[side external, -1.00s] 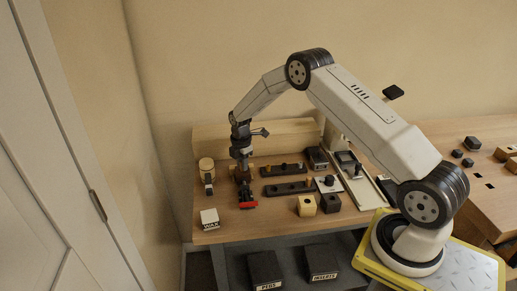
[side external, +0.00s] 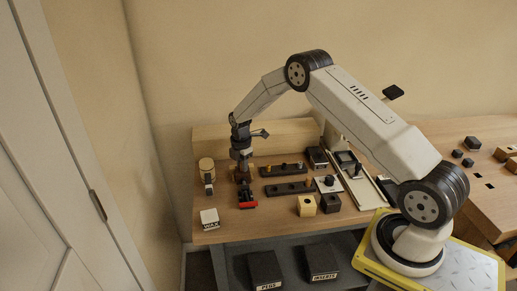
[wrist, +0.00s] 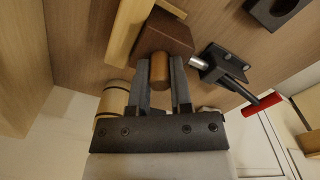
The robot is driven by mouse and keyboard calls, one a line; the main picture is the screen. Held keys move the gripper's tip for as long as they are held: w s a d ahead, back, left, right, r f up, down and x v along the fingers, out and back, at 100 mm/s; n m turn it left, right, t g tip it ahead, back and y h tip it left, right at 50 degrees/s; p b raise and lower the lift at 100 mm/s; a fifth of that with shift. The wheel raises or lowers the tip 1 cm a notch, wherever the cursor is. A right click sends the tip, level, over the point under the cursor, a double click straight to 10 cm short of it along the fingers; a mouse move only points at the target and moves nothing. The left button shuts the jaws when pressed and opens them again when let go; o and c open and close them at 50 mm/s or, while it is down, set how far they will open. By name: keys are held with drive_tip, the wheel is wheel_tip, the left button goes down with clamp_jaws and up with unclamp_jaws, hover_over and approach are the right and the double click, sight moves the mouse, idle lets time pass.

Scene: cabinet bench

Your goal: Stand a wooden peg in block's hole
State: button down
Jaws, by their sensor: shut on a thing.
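My gripper (wrist: 161,68) is shut on a wooden peg (wrist: 160,72), a short brown cylinder between the two dark fingers in the wrist view. Beyond the peg is a brown block (wrist: 168,32), and the peg's far end overlaps it in that view. I cannot tell how far the peg is in the block's hole, as the hole is hidden. In the side view my gripper (side external: 243,174) points down over the left part of the bench, close above the block, which is mostly hidden there.
A clamp with a red handle (wrist: 263,105) presses near the block's side. A round wooden piece (side external: 207,167) and a white label stand (side external: 209,218) are to the left.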

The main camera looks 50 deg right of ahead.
drive_tip(key=shift+c, duration=2.2)
unclamp_jaws()
drive_tip(key=shift+o, duration=0.2)
drive_tip(key=shift+o, duration=0.5)
drive_tip(key=shift+r, duration=0.15)
drive_tip(key=shift+r, duration=3.35)
